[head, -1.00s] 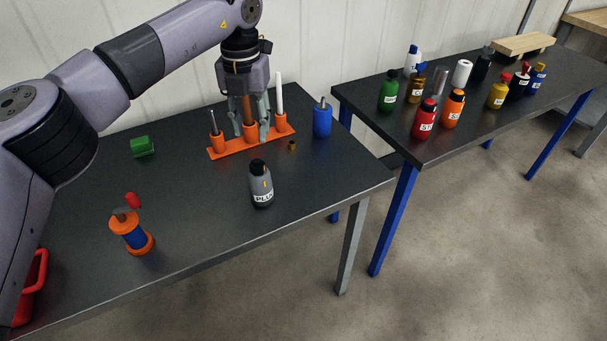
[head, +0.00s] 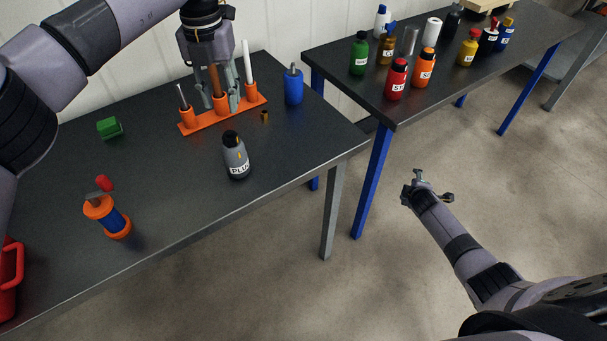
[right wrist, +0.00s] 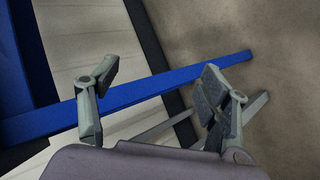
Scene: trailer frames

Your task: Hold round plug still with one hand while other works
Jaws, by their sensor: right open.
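My left gripper (head: 218,97) points down over an orange rack (head: 200,121). Its fingers stand apart on either side of a brown rod (head: 214,80) in the rack's middle cup (head: 220,104); I cannot tell whether they touch it. A small brown round piece (head: 265,117), possibly the round plug, stands on the table just in front of the rack, apart from the gripper. My right gripper (head: 427,184) is open and empty, over the floor right of the table. Its spread fingers also show in the right wrist view (right wrist: 160,82).
On the dark table (head: 170,190) stand a grey labelled bottle (head: 236,158), a blue cylinder (head: 293,88), an orange-and-blue spool (head: 108,217) and a green block (head: 109,128). A second table (head: 340,71) with several bottles is beyond a gap. The front middle is clear.

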